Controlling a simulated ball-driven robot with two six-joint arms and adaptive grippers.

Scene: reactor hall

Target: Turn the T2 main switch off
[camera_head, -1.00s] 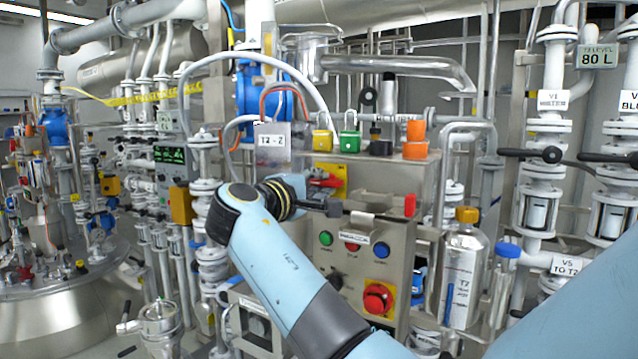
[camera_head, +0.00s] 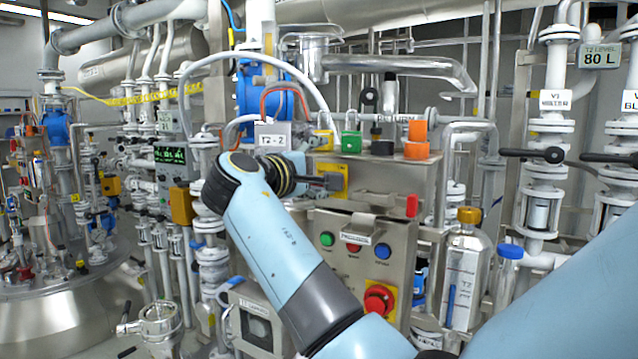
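The T2 main switch shows as a yellow plate (camera_head: 341,171) on the steel control box (camera_head: 340,222), right of a tag that appears to read T2-2. Its red handle is hidden behind my gripper. My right gripper (camera_head: 328,181), dark and seen from the side, points right in front of the yellow plate. Its fingertips overlap the plate in this view. I cannot tell whether they touch or grip the handle, or whether they are open or shut. My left gripper is out of view.
Yellow (camera_head: 322,141) and green (camera_head: 351,143) padlocks stand on the ledge above the switch. Push buttons and a red emergency stop (camera_head: 378,300) sit below. A grey hose (camera_head: 250,57) arches over my wrist.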

